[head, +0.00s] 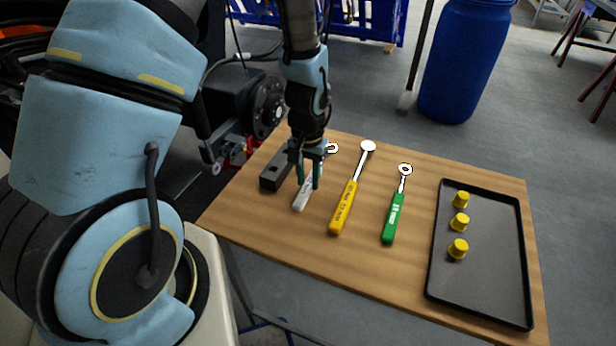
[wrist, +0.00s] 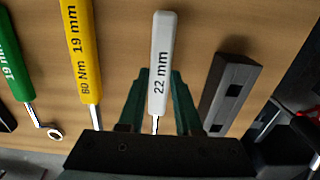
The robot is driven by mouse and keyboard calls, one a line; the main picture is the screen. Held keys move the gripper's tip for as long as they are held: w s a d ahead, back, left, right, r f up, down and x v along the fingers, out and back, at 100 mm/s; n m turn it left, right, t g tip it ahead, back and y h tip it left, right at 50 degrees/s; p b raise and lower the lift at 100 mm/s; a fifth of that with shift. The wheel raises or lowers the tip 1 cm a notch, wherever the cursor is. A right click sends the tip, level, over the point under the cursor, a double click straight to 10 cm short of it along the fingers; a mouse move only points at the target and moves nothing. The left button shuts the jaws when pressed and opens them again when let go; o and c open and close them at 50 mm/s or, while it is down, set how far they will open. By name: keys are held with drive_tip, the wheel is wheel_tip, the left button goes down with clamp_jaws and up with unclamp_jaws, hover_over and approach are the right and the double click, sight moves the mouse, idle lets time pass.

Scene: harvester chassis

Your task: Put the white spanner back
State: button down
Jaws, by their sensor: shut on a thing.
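The white spanner (head: 302,200) lies at the left part of the wooden table, its ring end toward the back. In the wrist view its white handle (wrist: 160,62) reads "22 mm" and runs up between the fingers. My gripper (head: 308,186) is over the spanner with its green fingers on either side, shut on it. The wrist view also shows my gripper (wrist: 158,92) around the lower handle. Whether the spanner touches the table is hard to tell. The middle of the spanner is partly hidden by the fingers in the head view.
A dark block (head: 272,174) lies just left of the spanner. A yellow spanner (head: 344,208) and a green spanner (head: 393,218) lie to the right. Bare wood (head: 300,240) shows at the front.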

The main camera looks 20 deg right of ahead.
drive_tip(key=c, duration=0.5)
unclamp_jaws()
wheel_tip(320, 180, up, 11)
drive_tip(key=shift+f+b, duration=0.1)
drive_tip(key=shift+b, duration=0.95)
drive_tip(key=a+r+n, duration=0.2)
drive_tip(key=a, duration=0.6)
drive_tip(key=w+a+r+n+t, duration=0.1)
drive_tip(key=a+r+n, duration=0.1)
drive_tip(key=a, duration=0.6)
drive_tip(key=a+r+n, duration=0.2)
drive_tip(key=a+n, duration=0.1)
drive_tip(key=a, duration=0.6)
drive_tip(key=shift+w+a+r, duration=0.1)
drive_tip(key=shift+w+r, duration=0.05)
drive_tip(key=shift+r, duration=0.25)
